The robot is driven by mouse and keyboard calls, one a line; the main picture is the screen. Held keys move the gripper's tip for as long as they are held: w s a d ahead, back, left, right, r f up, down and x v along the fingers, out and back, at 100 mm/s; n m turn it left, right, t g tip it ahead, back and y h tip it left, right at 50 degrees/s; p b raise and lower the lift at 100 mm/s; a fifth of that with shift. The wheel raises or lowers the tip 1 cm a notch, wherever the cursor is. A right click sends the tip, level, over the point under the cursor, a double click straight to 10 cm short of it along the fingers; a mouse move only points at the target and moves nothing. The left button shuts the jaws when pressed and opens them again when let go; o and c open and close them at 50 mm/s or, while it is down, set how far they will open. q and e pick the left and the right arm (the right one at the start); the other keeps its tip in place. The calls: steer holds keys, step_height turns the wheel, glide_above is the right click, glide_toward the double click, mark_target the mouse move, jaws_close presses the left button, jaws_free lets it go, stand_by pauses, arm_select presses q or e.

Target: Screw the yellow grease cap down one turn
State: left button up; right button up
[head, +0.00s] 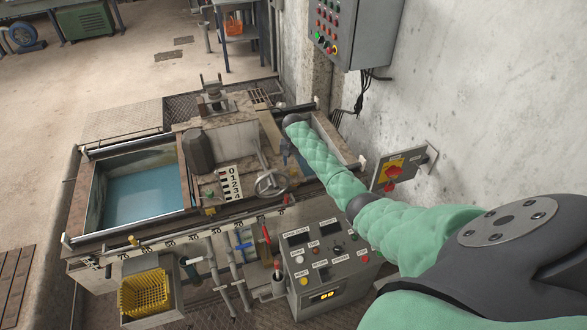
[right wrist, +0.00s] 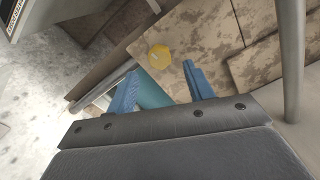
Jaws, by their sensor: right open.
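The yellow grease cap (right wrist: 159,56) shows in the right wrist view as a small round yellow disc with a pale mark, against a brown, stained plate. My right gripper (right wrist: 160,72) is open, with its two blue fingers apart and nothing held between them. The cap appears just beyond the fingertips, roughly centred between them; the exact distance is hard to tell. In the head view my right gripper (head: 285,152) is small and partly hidden by its wrist, over the right part of the machine. I cannot make out the cap beside it there. My left gripper is not in view.
A handwheel (head: 271,183) and a numbered scale (head: 232,184) are near the right gripper. A tank of blue water (head: 145,192) lies left. A control panel (head: 325,258) stands in front, and a yellow basket (head: 145,293) at front left. A concrete wall (head: 470,90) bounds the right.

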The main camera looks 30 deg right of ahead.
mark_target(294, 170)
steer(key=shift+r+b, duration=0.35)
steer(key=shift+r, duration=1.05)
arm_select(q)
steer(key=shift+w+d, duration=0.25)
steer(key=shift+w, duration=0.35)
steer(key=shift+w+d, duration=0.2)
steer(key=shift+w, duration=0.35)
